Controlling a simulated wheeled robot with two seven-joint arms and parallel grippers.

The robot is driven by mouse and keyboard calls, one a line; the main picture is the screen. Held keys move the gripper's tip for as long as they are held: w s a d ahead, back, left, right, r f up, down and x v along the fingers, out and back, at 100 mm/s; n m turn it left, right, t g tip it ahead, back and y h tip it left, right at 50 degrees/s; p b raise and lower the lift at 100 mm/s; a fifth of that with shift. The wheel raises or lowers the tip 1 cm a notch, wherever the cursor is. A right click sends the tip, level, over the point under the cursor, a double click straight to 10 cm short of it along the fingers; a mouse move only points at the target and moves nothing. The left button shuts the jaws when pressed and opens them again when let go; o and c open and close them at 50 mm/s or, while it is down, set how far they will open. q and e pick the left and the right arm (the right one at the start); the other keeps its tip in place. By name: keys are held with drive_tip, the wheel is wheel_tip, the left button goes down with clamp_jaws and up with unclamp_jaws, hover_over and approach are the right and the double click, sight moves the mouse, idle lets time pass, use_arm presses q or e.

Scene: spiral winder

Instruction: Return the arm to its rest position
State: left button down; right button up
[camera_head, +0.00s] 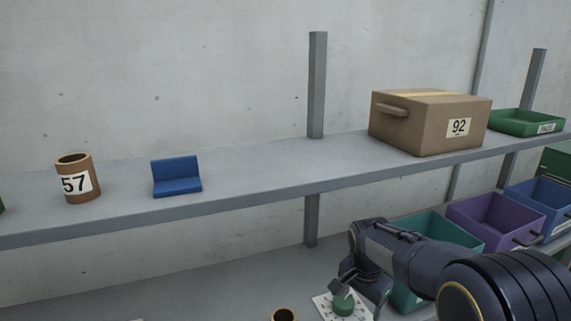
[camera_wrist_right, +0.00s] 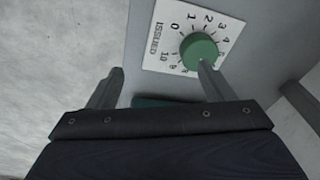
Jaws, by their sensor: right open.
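My right arm comes in from the lower right in the head view, and its gripper (camera_head: 360,288) points down at the lower shelf. The gripper is open. A white dial plate with a green knob (camera_head: 343,304) is just below and beside it. In the right wrist view the two fingers (camera_wrist_right: 160,78) are apart with nothing between them. The green knob (camera_wrist_right: 199,50) there is close to the tip of the right-hand finger; whether they touch I cannot tell. The plate (camera_wrist_right: 160,38) reads ISSUED and has numbers around the knob. My left gripper is out of view.
The upper shelf (camera_head: 250,192) holds a brown cup marked 57 (camera_head: 76,180), a blue bracket (camera_head: 176,177), a box marked 92 (camera_head: 415,130) and a green tray (camera_head: 525,122). Teal, purple (camera_head: 495,218) and blue bins (camera_head: 540,205) stand below, close to my right arm. A post (camera_head: 317,90) rises mid-shelf.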

drive_tip(key=s+d+r+n+t+y+p, duration=0.1)
drive_tip(key=s+r+n+t+y, duration=0.1)
drive_tip(key=s, duration=1.2)
drive_tip(key=s+d+r+n+t+y+p, duration=0.1)
drive_tip(key=s+r+n, duration=0.3)
drive_tip(key=s, duration=1)
drive_tip(key=shift+r+n+t+y, duration=0.45)
drive_tip(key=shift+n+y, duration=0.35)
drive_tip(key=shift+n, duration=0.4)
drive_tip(key=shift+s+f, duration=0.1)
